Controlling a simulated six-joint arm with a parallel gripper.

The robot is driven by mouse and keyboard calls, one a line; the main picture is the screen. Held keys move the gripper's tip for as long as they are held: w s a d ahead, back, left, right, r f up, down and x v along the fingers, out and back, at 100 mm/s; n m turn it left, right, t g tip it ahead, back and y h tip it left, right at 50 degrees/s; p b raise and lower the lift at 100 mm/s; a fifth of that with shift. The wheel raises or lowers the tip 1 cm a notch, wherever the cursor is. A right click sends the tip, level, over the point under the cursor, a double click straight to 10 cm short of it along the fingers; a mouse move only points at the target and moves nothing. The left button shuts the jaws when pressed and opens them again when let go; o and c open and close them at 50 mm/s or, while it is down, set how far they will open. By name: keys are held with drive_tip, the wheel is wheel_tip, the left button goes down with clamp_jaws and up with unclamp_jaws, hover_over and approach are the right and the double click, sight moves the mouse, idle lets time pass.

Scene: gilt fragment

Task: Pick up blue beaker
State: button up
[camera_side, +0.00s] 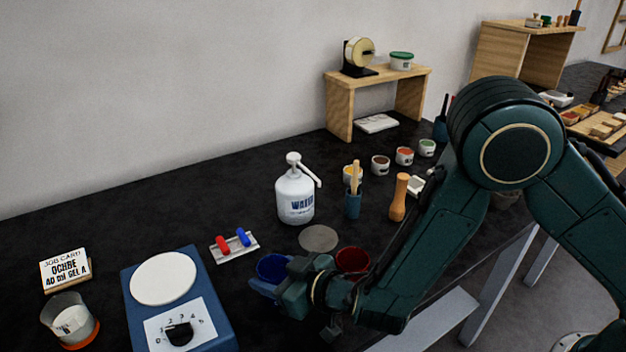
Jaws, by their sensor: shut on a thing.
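The blue beaker (272,267) is at the lower middle, on or just above the dark bench. My gripper (268,286) reaches it from the right and is shut on it. The gripper body hides the beaker's right and lower side. I cannot tell whether the beaker's base touches the bench.
A red beaker (352,260) stands close behind my wrist. A blue hotplate (213,290) is to the left, with a clear beaker (70,318) beyond it.

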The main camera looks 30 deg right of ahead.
drive_tip(key=shift+r, duration=0.15)
wheel_tip(320, 180, up, 20)
idle(1.1)
idle(0.6)
